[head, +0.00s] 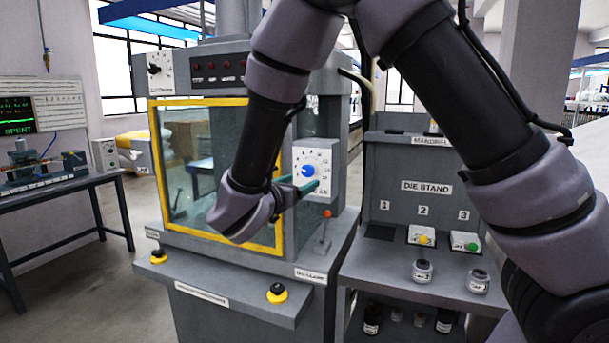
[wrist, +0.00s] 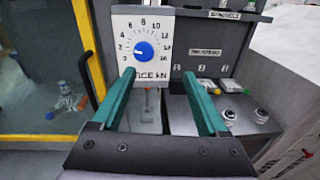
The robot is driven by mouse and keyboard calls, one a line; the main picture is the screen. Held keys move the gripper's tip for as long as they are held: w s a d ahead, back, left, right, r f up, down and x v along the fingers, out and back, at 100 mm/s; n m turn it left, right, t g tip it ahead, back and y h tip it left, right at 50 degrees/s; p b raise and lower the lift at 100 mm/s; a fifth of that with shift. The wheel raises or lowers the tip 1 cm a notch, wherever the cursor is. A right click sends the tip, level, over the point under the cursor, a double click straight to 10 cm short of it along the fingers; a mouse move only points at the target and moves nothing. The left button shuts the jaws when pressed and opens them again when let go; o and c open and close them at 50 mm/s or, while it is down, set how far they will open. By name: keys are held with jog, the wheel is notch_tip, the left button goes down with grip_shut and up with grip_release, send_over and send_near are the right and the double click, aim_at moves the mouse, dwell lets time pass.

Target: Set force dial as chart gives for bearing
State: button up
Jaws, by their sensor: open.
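The force dial is a blue round knob (head: 309,171) on a white panel with a ring of numbers, on the grey press. It also shows in the wrist view (wrist: 144,50), above and between the fingertips, nearer the left one. Its small white mark appears to lie on the left side, by the low numbers; the exact value is too small to read. My gripper (wrist: 158,74) is open and empty, with teal fingers apart, just below the knob in the picture. In the head view, a teal finger (head: 308,187) shows before the panel's lower part. I cannot tell any contact.
A yellow-framed guard window (head: 280,225) is left of the dial. A die stand (head: 427,188) with numbered places and small jars is at right. A screen reading SPENT (head: 17,116) stands at far left beside a lined white board (head: 58,105), its text unreadable.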

aim_at(307, 172)
jog(key=shift+n+t+y, duration=0.4)
jog(key=shift+n+t, duration=0.2)
jog(key=shift+n, duration=0.1)
jog(key=w, duration=0.6)
jog(key=w+d, duration=0.1)
jog(key=w, duration=0.2)
jog(key=shift+w+f, duration=0.25)
grip_shut()
